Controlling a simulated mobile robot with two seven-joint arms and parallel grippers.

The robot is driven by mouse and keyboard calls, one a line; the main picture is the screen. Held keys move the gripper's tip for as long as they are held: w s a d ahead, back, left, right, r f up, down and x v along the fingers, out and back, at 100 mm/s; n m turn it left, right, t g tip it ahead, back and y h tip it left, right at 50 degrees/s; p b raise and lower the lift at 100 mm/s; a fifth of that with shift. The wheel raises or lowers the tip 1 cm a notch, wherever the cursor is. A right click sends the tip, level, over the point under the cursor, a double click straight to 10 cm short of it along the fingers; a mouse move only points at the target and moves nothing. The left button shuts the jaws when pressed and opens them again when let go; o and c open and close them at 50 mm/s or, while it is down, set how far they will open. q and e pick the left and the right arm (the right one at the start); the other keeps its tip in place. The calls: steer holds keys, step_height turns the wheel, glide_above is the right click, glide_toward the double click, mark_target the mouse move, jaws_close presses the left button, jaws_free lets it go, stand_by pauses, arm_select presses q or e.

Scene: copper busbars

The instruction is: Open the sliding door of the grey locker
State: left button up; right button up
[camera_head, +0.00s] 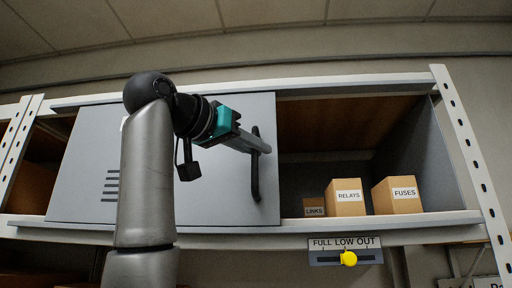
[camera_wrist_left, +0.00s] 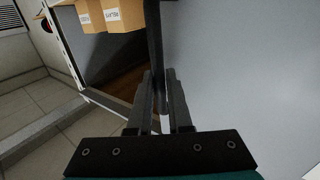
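The grey locker's sliding door (camera_head: 90,150) is a flat panel with vent slots, covering the left part of the opening in the head view. The right part is open and shows the dark interior (camera_head: 330,120). A dark vertical bar handle (camera_head: 256,185) is near the door's right edge; it also shows in the left wrist view (camera_wrist_left: 154,40). The exact contact is hard to see. My right gripper is not in view.
Inside the opening stand cardboard boxes labelled LINKS (camera_head: 314,207), RELAYS (camera_head: 346,198) and FUSES (camera_head: 398,196). Below is a FULL LOW OUT slider strip with a yellow knob (camera_head: 348,258). A white perforated rack post (camera_head: 465,150) stands at the right.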

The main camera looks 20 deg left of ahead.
arm_select(q)
steer(key=o, duration=0.5)
steer(key=shift+c, duration=0.2)
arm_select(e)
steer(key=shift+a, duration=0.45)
arm_select(q)
steer(key=b+v, duration=0.5)
steer(key=v, duration=1)
steer(key=shift+b, duration=0.3)
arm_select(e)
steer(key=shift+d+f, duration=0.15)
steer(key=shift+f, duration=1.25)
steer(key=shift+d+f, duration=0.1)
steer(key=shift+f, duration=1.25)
